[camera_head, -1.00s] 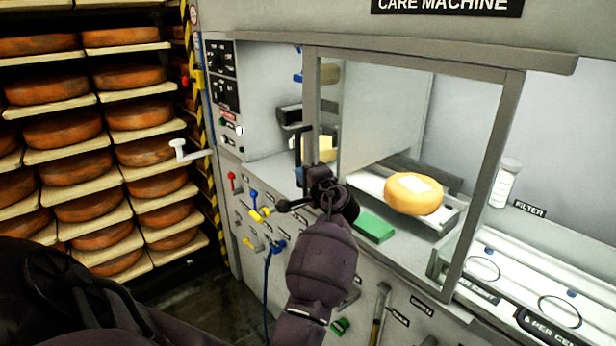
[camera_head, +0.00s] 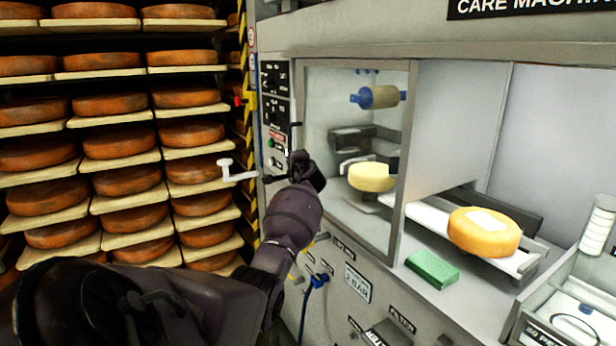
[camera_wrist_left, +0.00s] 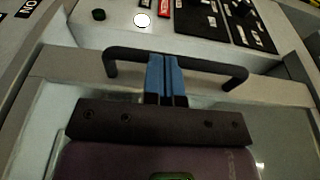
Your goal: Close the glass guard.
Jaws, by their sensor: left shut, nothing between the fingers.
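The glass guard (camera_head: 404,165) is a grey-framed sliding pane. In the head view it stands across the left bay, with a pale cheese wheel (camera_head: 372,177) and a roller (camera_head: 378,97) behind its glass. Its black handle (camera_head: 294,137) is at its left edge, and also spans the wrist view (camera_wrist_left: 205,64). My left gripper (camera_head: 300,160) is at this handle, shut with nothing between its fingers. In the wrist view its blue fingers (camera_wrist_left: 166,78) overlap the middle of the handle bar; contact is hard to judge. My right gripper is not in view.
Right of the guard, an orange cheese wheel (camera_head: 484,231) sits on a slide, with a green block (camera_head: 432,269) in front. A white crank (camera_head: 236,171) sticks out left of the control panel (camera_head: 275,95). Shelves of cheese wheels (camera_head: 113,140) fill the left.

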